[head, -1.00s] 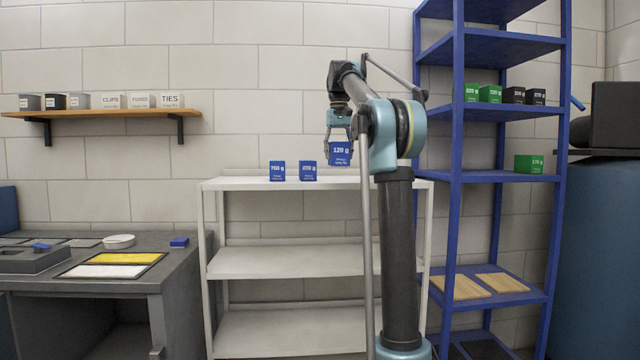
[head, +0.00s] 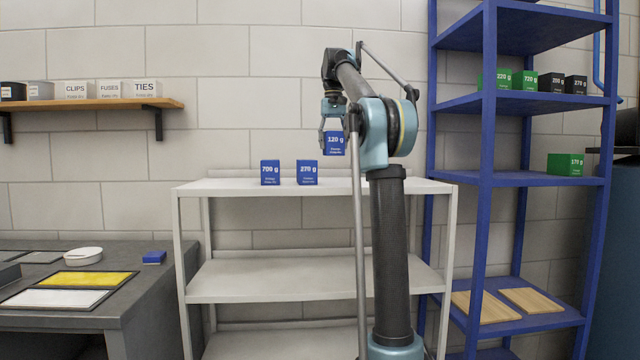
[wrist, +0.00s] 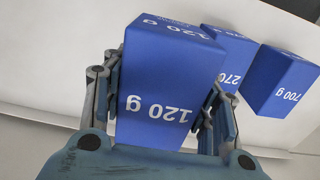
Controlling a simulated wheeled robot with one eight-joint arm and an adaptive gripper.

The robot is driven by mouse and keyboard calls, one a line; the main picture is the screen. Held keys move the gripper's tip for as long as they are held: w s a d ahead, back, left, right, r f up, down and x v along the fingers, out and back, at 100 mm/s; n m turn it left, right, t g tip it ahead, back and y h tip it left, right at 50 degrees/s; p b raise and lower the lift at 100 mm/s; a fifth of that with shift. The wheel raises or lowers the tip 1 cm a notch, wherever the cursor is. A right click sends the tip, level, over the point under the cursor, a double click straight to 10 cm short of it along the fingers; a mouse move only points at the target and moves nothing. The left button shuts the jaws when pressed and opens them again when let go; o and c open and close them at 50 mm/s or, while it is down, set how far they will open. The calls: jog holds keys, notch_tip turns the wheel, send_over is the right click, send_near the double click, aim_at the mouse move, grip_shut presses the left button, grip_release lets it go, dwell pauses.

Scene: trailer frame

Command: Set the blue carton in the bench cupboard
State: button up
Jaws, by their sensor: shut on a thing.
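My gripper (head: 334,122) is shut on the blue carton marked 120 g (head: 335,144), which hangs upright in the head view. Its underside appears clear above the white shelf. In the wrist view the 120 g carton (wrist: 165,85) sits between both fingers and fills the middle. Two more blue cartons stand on the white shelf's top to the left: one marked 700 g (head: 270,173) and one marked 270 g (head: 307,173). No cupboard door or opening is clearly visible at the grey bench (head: 150,285); its front is mostly cut off.
The white shelf unit (head: 315,280) has bare lower boards. A blue rack (head: 520,180) with green and black cartons stands close on the right. The bench top holds a white bowl (head: 83,256), a small blue block (head: 154,257) and yellow and white panels. A wooden wall shelf (head: 90,104) carries bins.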

jog(key=f, duration=0.5)
jog(key=shift+w+d+f, duration=0.1)
jog(key=shift+d, duration=0.1)
jog(key=shift+f, duration=2.3)
jog(key=o, duration=1.2)
jog(key=shift+c, duration=0.2)
jog(key=shift+o, duration=0.3)
